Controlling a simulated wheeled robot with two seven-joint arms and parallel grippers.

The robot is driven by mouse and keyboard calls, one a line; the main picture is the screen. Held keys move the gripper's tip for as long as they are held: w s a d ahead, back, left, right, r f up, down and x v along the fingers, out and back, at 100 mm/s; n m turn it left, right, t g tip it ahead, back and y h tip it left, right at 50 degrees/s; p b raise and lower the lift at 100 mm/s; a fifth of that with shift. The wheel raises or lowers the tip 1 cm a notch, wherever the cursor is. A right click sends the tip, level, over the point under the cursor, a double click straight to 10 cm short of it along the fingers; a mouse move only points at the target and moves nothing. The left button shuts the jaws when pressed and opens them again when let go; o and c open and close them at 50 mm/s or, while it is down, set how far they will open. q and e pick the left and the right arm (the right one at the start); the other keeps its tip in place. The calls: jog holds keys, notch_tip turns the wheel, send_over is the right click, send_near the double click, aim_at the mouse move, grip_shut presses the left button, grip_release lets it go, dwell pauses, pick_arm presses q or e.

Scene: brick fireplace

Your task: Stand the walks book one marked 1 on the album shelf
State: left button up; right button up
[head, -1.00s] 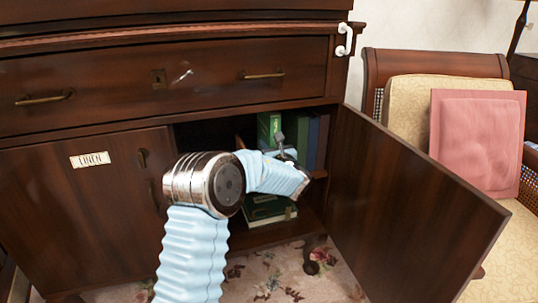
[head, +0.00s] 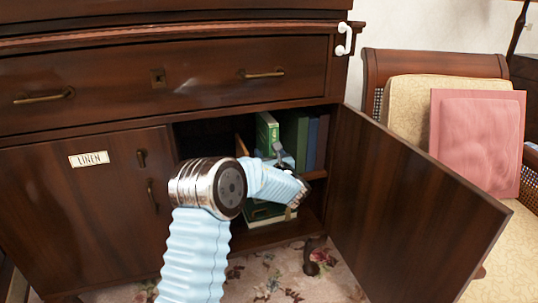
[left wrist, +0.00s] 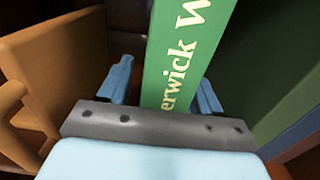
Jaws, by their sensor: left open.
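A green book (head: 266,133) with pale lettering stands nearly upright on the upper shelf inside the open cupboard. In the left wrist view its spine (left wrist: 184,55) reads "erwick W"; no mark 1 can be made out. My left gripper (left wrist: 165,80) is open, with one finger on each side of the spine. The fingers look apart from the book. In the head view my left gripper (head: 281,153) is in front of the book and hides its lower part. The album shelf (head: 316,175) shows only at its right end. My right gripper is not in view.
Darker green (head: 294,135) and blue (head: 312,142) books stand to the right. A brown upright piece (left wrist: 50,70) stands left. Green books (head: 262,212) lie below. The open door (head: 410,205) bounds the right side; the LINEN door (head: 85,205) is shut.

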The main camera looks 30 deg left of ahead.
pick_arm(q)
jog(key=v, duration=1.2)
jog(key=s+f+n+g+h, duration=0.1)
jog(key=s+f+g+h, duration=0.15)
jog(key=f, duration=0.55)
jog(key=s+f+n+g+h, duration=0.1)
jog(key=s+f+g, duration=0.15)
jog(key=f, duration=0.45)
jog(key=s+d+f+n+g+h, duration=0.2)
jog(key=s+d+f+g+h, duration=0.15)
jog(key=s+f, duration=0.35)
jog(key=s+d+f+n+g+h, duration=0.25)
jog(key=s+d+f, duration=0.2)
jog(key=f, duration=0.35)
jog(key=s+d+f+n+h, duration=0.8)
jog(key=s+d+n, duration=0.5)
jog(key=n, duration=0.8)
jog(key=shift+x, duration=1)
